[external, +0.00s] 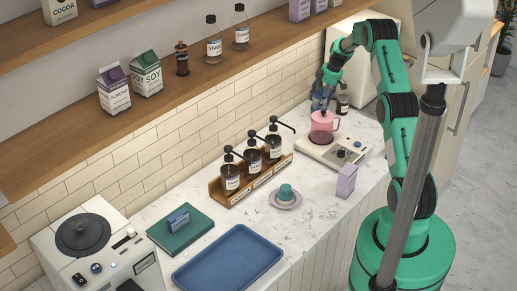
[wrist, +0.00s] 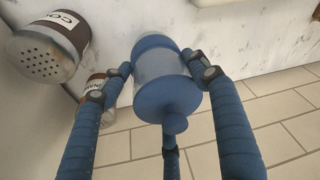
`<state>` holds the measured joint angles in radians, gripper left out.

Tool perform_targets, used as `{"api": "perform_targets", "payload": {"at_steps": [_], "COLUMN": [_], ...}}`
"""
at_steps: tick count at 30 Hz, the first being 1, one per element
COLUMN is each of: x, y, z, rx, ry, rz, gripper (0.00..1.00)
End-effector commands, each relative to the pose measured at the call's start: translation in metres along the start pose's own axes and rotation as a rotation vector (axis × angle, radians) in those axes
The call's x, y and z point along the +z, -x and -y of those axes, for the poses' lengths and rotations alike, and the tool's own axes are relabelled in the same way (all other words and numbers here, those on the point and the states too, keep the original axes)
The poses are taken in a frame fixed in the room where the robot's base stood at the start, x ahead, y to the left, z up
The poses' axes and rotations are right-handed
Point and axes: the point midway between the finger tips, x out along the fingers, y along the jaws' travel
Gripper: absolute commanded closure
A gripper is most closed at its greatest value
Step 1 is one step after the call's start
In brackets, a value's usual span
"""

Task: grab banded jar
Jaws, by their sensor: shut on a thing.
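The banded jar (wrist: 158,68) is in the middle of the wrist view. It has a clear body, a blue lid with a round knob turned toward the camera, and blue at its other end. My gripper (wrist: 163,75) has its fingers around the jar, with fingertips against its sides and a third finger below the knob. It is shut on the jar. In the external view my gripper (external: 322,92) is at the far end of the counter, behind the pink pitcher. I cannot make out the jar there.
In the wrist view a shaker with a perforated lid (wrist: 42,60) and a smaller labelled jar (wrist: 104,98) are close on the left. In the external view the pink pitcher (external: 322,128) stands on a cream appliance (external: 318,150).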

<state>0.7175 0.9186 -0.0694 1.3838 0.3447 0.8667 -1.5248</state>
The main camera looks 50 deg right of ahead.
Motion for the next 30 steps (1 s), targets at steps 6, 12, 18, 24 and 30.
{"api": "perform_targets", "payload": {"at_steps": [6, 12, 18, 24, 30], "x": [-0.001, -0.008, -0.015, -0.006, 0.012], "y": [0.012, 0.038, 0.062, 0.071, 0.077], "z": [0.0, 0.0, 0.0, 0.007, 0.021], "rx": [0.004, 0.004, 0.004, 0.002, 0.001], "ry": [0.001, 0.001, 0.001, -0.001, -0.001], "rz": [-0.002, -0.002, -0.002, -0.001, -0.001], "gripper": [0.85, 0.85, 0.85, 0.85, 0.85]}}
